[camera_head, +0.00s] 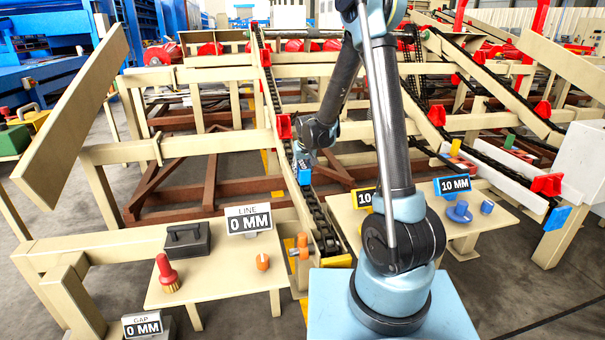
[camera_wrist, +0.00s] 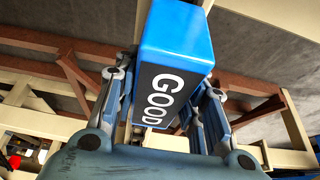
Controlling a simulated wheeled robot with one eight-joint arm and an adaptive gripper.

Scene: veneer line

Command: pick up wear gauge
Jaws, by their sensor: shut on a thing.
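The wear gauge appears to be a blue block (camera_wrist: 178,38) with a black face lettered GOOD. It sits between the two fingers of my gripper (camera_wrist: 167,84) in the wrist view. The fingers are shut on it from both sides. In the head view my gripper (camera_head: 304,160) is beside the left chain rail, and the blue block (camera_head: 304,177) shows just below it, in front of or over the chain (camera_head: 318,215). I cannot tell whether the block touches the chain.
A left table (camera_head: 215,285) holds a dark case (camera_head: 187,241), a red brush (camera_head: 167,273) and an orange part (camera_head: 262,262). A right table (camera_head: 465,228) holds blue parts (camera_head: 459,212). Another blue block (camera_head: 557,219) is at the right rail. Cream beams and rails surround my arm.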

